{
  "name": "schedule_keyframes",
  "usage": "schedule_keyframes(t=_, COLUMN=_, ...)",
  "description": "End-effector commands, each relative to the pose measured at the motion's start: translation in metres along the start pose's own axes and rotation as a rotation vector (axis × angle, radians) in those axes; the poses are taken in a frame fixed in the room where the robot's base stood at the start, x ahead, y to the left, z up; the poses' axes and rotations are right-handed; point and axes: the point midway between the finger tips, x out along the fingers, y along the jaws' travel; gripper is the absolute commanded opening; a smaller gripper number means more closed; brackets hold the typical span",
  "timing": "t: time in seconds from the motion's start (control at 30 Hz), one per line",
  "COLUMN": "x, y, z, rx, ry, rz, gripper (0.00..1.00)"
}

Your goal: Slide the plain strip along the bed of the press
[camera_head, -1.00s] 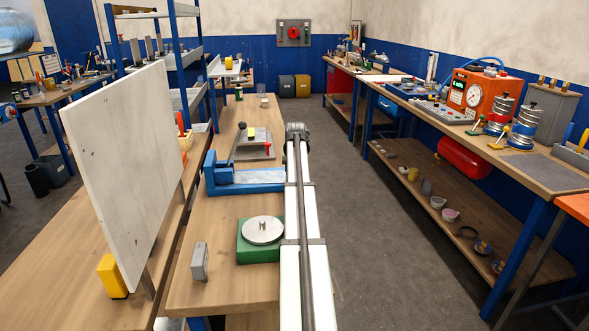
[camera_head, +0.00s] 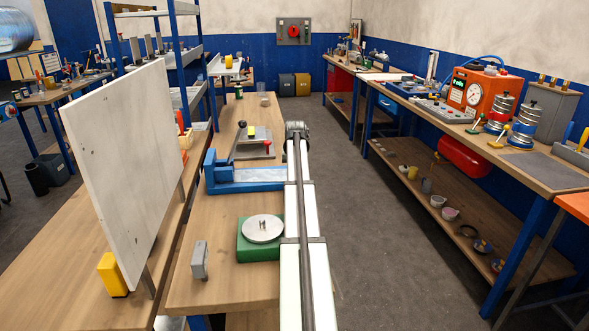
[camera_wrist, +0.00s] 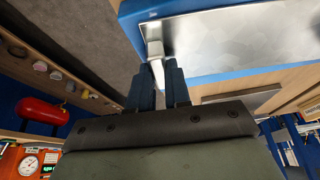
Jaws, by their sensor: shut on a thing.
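My gripper (camera_wrist: 163,80) shows in the wrist view, its two dark blue fingers shut on a narrow pale tab, which I take as the end of the plain strip (camera_wrist: 155,50). The tab runs up to the near corner of a bright metal surface on the blue press bed (camera_wrist: 133,20). I cannot tell how much of that metal is strip and how much is bed. In the head view, the blue press (camera_head: 240,188) lies across the wooden bench, with a black-knobbed lever (camera_head: 241,125) at its far side. My arm hides the fingers there.
A green block with a round metal disc (camera_head: 262,229) and a grey block (camera_head: 199,260) stand nearer on the bench. A grey plate with a red handle (camera_head: 268,144) lies beyond the press. A white upright board (camera_head: 125,170) stands at left. Open floor lies at right.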

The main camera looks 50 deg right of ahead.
Motion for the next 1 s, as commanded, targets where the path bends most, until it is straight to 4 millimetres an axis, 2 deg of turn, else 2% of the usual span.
schedule_keyframes(t=0.4, x=0.001, y=-0.02, z=-0.001, rx=-0.001, ry=0.0, rz=-0.002, gripper=0.0)
schedule_keyframes(t=0.7, x=0.001, y=-0.026, z=-0.001, rx=-0.001, ry=-0.001, rz=-0.008, gripper=0.0)
schedule_keyframes(t=0.73, x=0.001, y=-0.026, z=-0.001, rx=-0.001, ry=-0.001, rz=-0.008, gripper=0.19)
schedule_keyframes(t=1.0, x=0.001, y=-0.025, z=-0.001, rx=-0.001, ry=-0.001, rz=-0.006, gripper=0.45)
